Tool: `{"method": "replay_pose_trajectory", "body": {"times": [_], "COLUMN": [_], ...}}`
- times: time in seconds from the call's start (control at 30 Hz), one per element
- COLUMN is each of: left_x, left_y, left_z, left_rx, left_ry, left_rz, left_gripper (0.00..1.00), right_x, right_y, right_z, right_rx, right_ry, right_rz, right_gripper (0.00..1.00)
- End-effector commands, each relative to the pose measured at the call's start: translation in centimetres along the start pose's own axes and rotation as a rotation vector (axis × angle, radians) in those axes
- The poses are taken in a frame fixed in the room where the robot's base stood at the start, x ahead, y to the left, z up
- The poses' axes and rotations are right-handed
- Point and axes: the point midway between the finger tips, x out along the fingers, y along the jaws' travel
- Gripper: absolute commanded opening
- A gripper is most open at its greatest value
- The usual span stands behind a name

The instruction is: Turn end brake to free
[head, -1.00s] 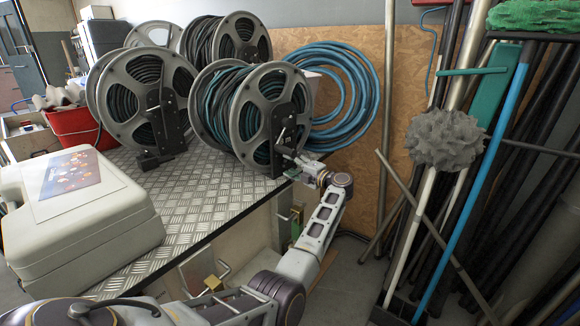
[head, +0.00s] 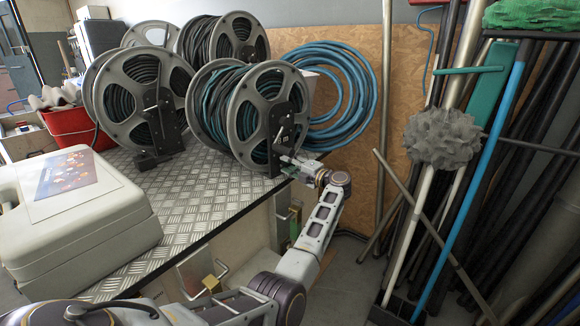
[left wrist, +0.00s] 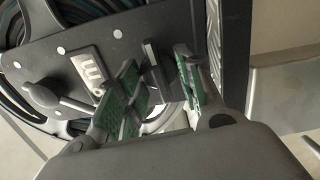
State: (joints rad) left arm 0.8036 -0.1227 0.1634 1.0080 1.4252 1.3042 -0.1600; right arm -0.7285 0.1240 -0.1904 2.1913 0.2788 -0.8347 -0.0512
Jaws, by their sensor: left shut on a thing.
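The end reel (head: 264,118), with grey flanges and dark green hose, stands at the bench's right end. Its black bracket (head: 282,138) faces me and also fills the upper part of the left wrist view (left wrist: 130,38). My left gripper (head: 287,163) is at the bracket's lower part. The fingers partly hide the lever. A pale marked label (left wrist: 87,68) and a rounded knob (left wrist: 42,93) show left of it. My right gripper is out of view.
A second reel (head: 118,104) stands left on the checker-plate bench (head: 200,185), with more reels behind. A beige case (head: 75,225) lies at the front left. Blue hose (head: 362,95) hangs on the board. Brooms and poles (head: 470,190) crowd the right.

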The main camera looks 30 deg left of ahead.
Motion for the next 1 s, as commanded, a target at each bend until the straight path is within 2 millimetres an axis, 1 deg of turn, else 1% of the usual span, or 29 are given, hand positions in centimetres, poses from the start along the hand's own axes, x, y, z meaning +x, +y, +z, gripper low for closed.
{"method": "replay_pose_trajectory", "body": {"times": [0.27, 0.6, 1.0], "left_x": [-0.1, -0.1, -0.1], "left_y": [-0.4, -0.6, -0.6], "left_z": [0.0, 0.0, 0.1], "left_rx": [-0.164, -0.436, -0.748], "left_ry": [0.001, 0.001, 0.002], "left_rz": [-0.004, -0.004, -0.003], "left_gripper": [0.13, 0.13, 0.13], "right_x": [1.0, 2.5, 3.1], "right_y": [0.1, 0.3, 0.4], "right_z": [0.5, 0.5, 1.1], "right_rx": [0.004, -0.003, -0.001], "right_ry": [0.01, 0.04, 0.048], "right_rz": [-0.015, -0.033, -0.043], "right_gripper": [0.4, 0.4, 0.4]}}
